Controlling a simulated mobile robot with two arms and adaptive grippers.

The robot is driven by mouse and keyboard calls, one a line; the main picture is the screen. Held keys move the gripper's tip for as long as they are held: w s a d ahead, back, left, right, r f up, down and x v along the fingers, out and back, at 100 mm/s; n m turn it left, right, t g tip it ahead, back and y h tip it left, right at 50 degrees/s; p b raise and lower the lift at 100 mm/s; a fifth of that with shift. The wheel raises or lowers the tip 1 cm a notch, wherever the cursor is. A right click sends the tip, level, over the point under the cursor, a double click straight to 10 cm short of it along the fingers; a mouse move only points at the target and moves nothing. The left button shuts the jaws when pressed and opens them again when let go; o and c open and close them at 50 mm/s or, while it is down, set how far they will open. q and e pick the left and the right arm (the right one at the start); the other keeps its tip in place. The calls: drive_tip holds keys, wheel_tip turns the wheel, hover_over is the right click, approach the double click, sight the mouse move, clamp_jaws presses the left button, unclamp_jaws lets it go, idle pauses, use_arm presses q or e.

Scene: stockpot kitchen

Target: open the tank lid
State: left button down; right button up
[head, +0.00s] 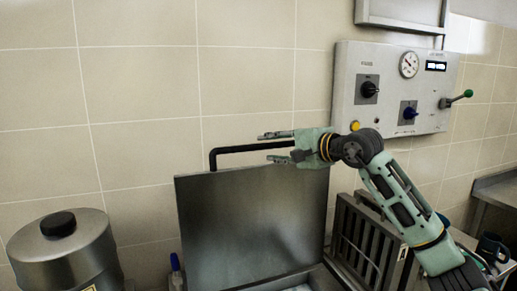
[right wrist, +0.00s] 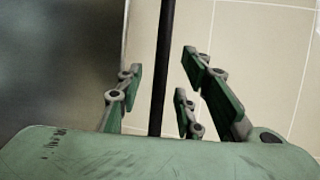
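The tank lid (head: 250,225) is a grey metal panel that stands raised, close to upright, in front of the tiled wall. Its black bar handle (head: 235,149) runs along the top edge. My right gripper (head: 268,147) is at the right part of the handle, with its fingers pointing left. In the right wrist view the handle (right wrist: 162,60) passes between the spread fingers of the gripper (right wrist: 163,95), with a gap on both sides. The tank's opening (head: 300,288) shows only in part at the bottom edge. My left gripper is not in view.
A control panel (head: 345,95) with knobs, a gauge and a green-tipped lever is on the wall at right. A metal canister (head: 65,255) with a black knob stands at lower left. A slatted metal unit (head: 365,235) and dark mugs (head: 490,247) are at lower right.

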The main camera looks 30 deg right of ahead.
sight(264, 146)
drive_tip(key=p+x, duration=0.1)
drive_tip(key=x, duration=0.1)
drive_tip(key=p+x, duration=0.1)
drive_tip(key=x, duration=0.1)
drive_tip(key=shift+w+a+r, duration=0.1)
drive_tip(key=shift+w+r, duration=0.05)
drive_tip(key=shift+w, duration=0.2)
drive_tip(key=shift+w+f, duration=0.25)
drive_tip(key=shift+w, duration=0.25)
drive_tip(key=shift+s, duration=0.15)
drive_tip(key=shift+c, duration=0.6)
clamp_jaws()
